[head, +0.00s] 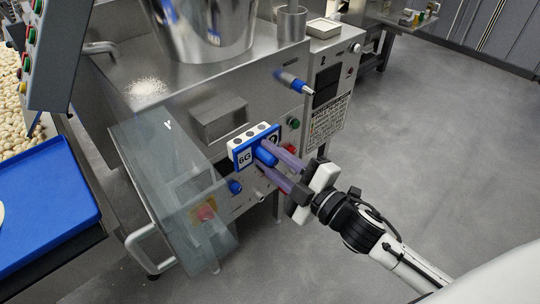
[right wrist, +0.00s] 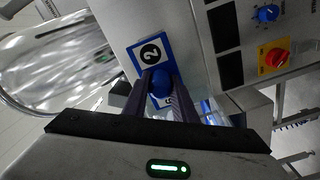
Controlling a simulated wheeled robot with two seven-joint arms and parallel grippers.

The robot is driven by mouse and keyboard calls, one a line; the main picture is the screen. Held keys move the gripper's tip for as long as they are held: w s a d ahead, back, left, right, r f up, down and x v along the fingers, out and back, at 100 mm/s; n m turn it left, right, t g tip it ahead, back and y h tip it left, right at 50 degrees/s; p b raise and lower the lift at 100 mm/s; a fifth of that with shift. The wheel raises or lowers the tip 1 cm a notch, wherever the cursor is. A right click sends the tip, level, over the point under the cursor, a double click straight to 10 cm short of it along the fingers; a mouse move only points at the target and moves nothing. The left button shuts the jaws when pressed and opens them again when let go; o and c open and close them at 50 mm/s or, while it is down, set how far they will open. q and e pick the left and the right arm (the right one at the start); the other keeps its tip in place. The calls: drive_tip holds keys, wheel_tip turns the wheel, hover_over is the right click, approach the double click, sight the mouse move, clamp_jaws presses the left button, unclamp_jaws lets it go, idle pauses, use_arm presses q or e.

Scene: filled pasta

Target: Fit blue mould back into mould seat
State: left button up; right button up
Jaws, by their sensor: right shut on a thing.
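The blue mould (head: 243,157) is a block with a white, dark-holed top and a blue front with white label patches, one reading "6G". It is in front of the steel machine, and its label "2" shows in the right wrist view (right wrist: 151,52). My right gripper (head: 264,158) is shut on the mould's rounded blue knob (right wrist: 160,82), with one purple finger on each side. Whether the mould touches the machine cannot be told. A grey rectangular housing (head: 218,121) sits on the machine front, left of the mould; I cannot tell if it is the mould seat. My left gripper is not in view.
A clear guard (head: 165,165) with a handle covers the machine's left front. A blue-handled nozzle (head: 291,81), a green button (head: 293,123) and a control panel (head: 328,87) are nearby. A blue tray (head: 45,205) is at left. The floor at right is clear.

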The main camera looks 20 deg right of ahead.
sight(259, 148)
drive_tip(key=shift+r, duration=0.15)
drive_tip(key=shift+s+p, duration=0.1)
drive_tip(key=shift+p, duration=0.2)
drive_tip(key=shift+x, duration=2.95)
drive_tip(key=shift+p, duration=0.5)
drive_tip(key=shift+x, duration=2.15)
drive_tip(key=o, duration=1.1)
drive_tip(key=shift+o, duration=0.2)
